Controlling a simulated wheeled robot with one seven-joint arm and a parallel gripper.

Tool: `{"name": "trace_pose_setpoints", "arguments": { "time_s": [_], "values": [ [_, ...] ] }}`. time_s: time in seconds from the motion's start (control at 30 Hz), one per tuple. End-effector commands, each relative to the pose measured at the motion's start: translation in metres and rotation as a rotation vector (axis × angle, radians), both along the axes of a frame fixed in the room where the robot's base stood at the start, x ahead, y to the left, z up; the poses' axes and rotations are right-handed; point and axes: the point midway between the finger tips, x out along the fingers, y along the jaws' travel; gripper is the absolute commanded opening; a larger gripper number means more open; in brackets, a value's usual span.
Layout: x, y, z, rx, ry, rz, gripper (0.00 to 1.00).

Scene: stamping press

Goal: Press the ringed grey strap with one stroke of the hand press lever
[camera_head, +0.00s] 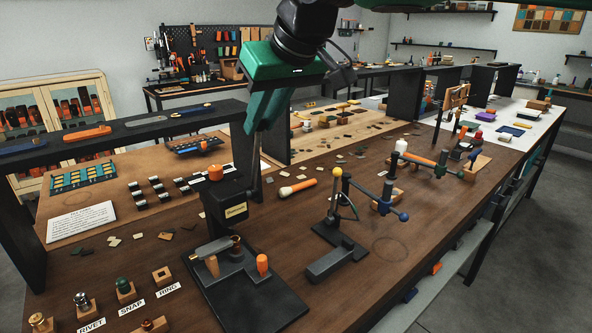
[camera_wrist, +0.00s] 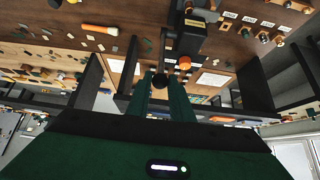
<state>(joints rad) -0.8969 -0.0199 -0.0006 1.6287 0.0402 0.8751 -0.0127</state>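The hand press (camera_head: 228,205) is black, with an orange cap on top and a label on its head, on a dark base plate (camera_head: 262,300). Its lever (camera_head: 256,183) is a thin dark rod rising from the press's right side to my gripper. A grey strap (camera_head: 212,249) lies at the press's bed under the head; any ring on it is too small to make out. My green gripper (camera_head: 257,130) is above the press. In the wrist view, the lever's black knob (camera_wrist: 160,80) sits between my fingertips, which appear shut on it. The press also shows there (camera_wrist: 186,38).
Blocks labelled RIVET, SNAP and RING (camera_head: 162,276) stand at the front left; the ring block looks empty. An orange peg (camera_head: 262,264) stands on the press base. A second tool with blue-knobbed arms (camera_head: 385,200) is to the right. A black shelf (camera_head: 120,135) crosses behind at left.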

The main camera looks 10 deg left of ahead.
Motion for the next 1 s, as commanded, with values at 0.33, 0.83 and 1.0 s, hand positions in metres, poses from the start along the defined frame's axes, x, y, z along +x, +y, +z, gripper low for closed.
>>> {"name": "trace_pose_setpoints", "arguments": {
  "time_s": [0.33, 0.83, 1.0],
  "values": [
    [-0.010, -0.018, -0.006, 0.003, -0.004, -0.009, 0.06],
    [-0.035, -0.049, -0.028, 0.001, 0.000, -0.012, 0.06],
    [-0.036, -0.050, -0.029, 0.001, -0.001, -0.013, 0.06]
  ]
}}
